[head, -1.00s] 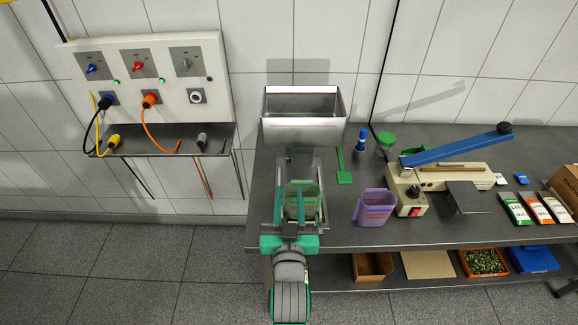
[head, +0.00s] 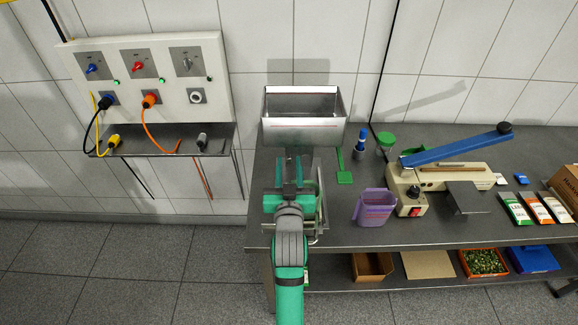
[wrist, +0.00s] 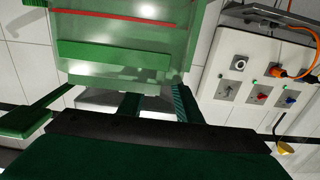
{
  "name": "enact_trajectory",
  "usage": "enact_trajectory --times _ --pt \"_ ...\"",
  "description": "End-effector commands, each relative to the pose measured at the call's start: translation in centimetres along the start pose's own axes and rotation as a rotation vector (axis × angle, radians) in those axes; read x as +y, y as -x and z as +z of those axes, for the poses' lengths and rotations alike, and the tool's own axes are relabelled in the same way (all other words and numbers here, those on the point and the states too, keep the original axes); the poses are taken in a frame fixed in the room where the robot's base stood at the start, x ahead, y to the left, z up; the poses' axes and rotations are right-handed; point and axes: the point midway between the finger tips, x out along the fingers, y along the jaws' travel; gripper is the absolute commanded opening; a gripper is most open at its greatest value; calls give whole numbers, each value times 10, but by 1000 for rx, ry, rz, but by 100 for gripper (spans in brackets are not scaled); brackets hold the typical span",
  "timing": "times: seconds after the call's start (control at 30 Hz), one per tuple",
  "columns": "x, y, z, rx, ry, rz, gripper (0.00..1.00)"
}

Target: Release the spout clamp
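In the head view my gripper (head: 291,175) is over the left end of the bench, in front of the steel hopper (head: 303,134). I cannot clearly pick out the spout clamp in either view.
A wall panel (head: 150,75) with plugs and cables is at the left.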

Motion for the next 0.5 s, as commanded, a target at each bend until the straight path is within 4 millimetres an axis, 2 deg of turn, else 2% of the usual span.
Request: enact_trajectory --times 0.2,0.23,0.3,0.37,0.5 --pt "0 0 0 0 0 0 31" --pt "0 0 0 0 0 0 29" --pt "0 0 0 0 0 0 12" --pt "0 0 0 0 0 0 0" --pt "0 0 0 -1 0 0 0"
